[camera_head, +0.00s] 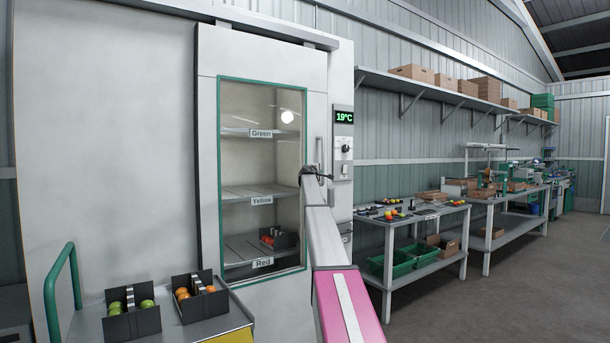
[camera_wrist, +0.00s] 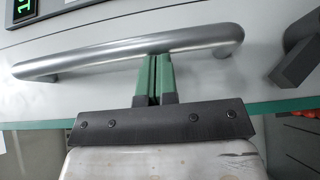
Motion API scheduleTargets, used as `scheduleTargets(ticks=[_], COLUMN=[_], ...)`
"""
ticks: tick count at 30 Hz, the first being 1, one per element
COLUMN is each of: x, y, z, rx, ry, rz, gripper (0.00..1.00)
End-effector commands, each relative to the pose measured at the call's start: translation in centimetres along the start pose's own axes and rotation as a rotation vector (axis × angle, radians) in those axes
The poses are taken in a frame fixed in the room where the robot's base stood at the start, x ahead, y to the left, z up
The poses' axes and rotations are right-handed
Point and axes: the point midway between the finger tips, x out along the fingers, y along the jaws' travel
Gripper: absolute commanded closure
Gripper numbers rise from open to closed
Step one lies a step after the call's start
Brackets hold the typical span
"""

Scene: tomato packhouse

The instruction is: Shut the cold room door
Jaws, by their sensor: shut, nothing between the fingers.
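The cold room door (camera_head: 208,150) is a pale panel with a green-framed window. It stands beside the right-hand post, and I cannot tell whether it is fully closed. Its upright handle (camera_head: 319,150) is near its right edge. In the wrist view the silver bar handle (camera_wrist: 100,58) crosses the upper picture. My gripper (camera_head: 315,174) is at the handle. In the wrist view its green fingers (camera_wrist: 155,60) are together, with tips at the bar's edge and nothing between them. I cannot tell whether they touch the bar.
Labelled shelves (camera_head: 255,192) and a dark crate (camera_head: 278,239) show through the window. A control panel (camera_head: 343,143) reading 19°C is right of the door. A trolley (camera_head: 95,318) with two dark boxes stands front left. A workbench (camera_head: 395,221) stands right; the floor (camera_head: 510,290) there is clear.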

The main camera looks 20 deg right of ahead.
Motion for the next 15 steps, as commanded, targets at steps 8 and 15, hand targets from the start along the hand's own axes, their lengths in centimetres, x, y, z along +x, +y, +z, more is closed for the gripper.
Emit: scheduleTargets(ticks=[8,15], x=[3.5,4.2], y=[0.0,0.0], z=[2.1,2.7], rx=[0.000,-0.001], ry=[0.001,0.000], rz=[0.000,0.000], gripper=[1.00,1.00])
